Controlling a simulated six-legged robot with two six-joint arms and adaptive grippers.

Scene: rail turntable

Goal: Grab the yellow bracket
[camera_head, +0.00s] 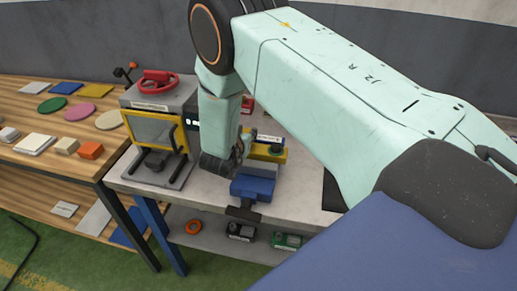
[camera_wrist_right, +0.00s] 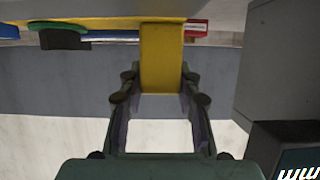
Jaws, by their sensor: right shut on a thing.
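The yellow bracket (camera_head: 265,153) is above the grey workbench, just behind a blue vise (camera_head: 253,187), partly hidden by my right gripper. In the right wrist view, a yellow strip of the bracket (camera_wrist_right: 161,55) runs down between the two fingers. My right gripper (camera_head: 238,163) reaches down at the bracket's left end in the head view. In the wrist view the right gripper (camera_wrist_right: 159,78) is shut on the strip, one finger on each side. The bracket appears level. I cannot tell whether it touches the vise. My left gripper is not in view.
A machine with a yellow-framed window (camera_head: 155,132) and red handwheel stands left of the gripper. A wooden table (camera_head: 60,158) with coloured discs and blocks is at the left. A lower shelf (camera_head: 215,240) holds an orange ring and small devices. A grey block (camera_wrist_right: 272,75) is at right.

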